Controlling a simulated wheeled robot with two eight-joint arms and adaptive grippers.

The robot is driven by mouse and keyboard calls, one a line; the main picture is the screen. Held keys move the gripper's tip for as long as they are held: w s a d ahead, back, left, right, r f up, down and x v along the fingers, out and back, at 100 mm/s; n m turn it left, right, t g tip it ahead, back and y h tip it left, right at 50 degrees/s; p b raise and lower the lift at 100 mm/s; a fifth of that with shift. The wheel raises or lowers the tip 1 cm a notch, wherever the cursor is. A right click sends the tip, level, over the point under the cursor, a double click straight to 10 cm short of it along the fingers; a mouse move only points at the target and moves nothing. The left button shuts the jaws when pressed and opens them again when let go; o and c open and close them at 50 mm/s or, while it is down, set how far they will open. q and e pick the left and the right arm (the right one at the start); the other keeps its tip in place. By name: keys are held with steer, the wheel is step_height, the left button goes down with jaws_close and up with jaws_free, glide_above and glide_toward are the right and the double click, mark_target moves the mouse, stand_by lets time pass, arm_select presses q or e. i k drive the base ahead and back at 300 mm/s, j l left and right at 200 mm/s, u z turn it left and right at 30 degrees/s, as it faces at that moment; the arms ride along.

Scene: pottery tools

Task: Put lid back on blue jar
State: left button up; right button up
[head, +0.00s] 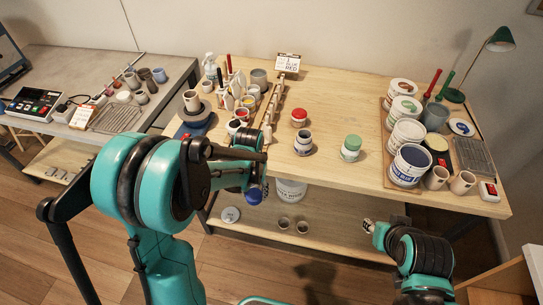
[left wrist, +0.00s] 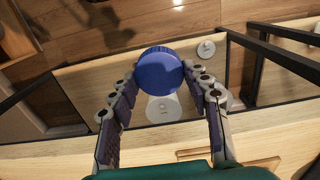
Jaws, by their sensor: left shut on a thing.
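My left gripper (head: 256,182) is in front of the table's near edge, partly hidden by my own arm. It is shut on a round blue lid (head: 254,196), which hangs beyond the edge, apart from any jar. In the left wrist view the blue lid (left wrist: 160,70) sits between the fingertips of my left gripper (left wrist: 160,84).
A red-lidded jar (head: 299,117) stands behind the blue jar and a green-lidded jar (head: 351,147) to its right. Large tubs (head: 409,165) crowd the right side. Bottles and a long wooden rack (head: 272,105) stand at left. A white bucket (head: 291,190) is on the lower shelf.

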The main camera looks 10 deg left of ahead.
mark_target(303, 144)
steer(key=j+u, duration=0.2)
steer(key=j, duration=0.5)
steer(key=j+u, duration=0.25)
steer(key=j, duration=0.5)
steer(key=i, duration=0.05)
